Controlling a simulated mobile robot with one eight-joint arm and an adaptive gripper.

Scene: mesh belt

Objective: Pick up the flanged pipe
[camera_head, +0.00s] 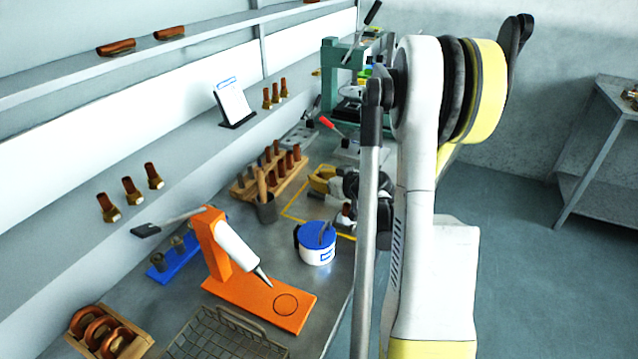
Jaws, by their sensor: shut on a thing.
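My gripper (352,203) is the dark end of my arm, right of the picture's middle, low over the far part of the workbench. It is partly hidden behind my own arm links. A small copper-brown piece (346,211) shows at its fingers, and the gripper is shut on it. This looks like the flanged pipe, but most of it is hidden, so its flange and tilt cannot be made out. I cannot tell whether it touches the bench.
A yellow-outlined area (292,213) lies beside my gripper. Near it stand a blue-lidded tub (318,256), a wooden rack of copper pipes (262,176) and a yellow object (321,178). An orange stand (262,301) and wire basket (222,336) are nearer. Open floor lies right.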

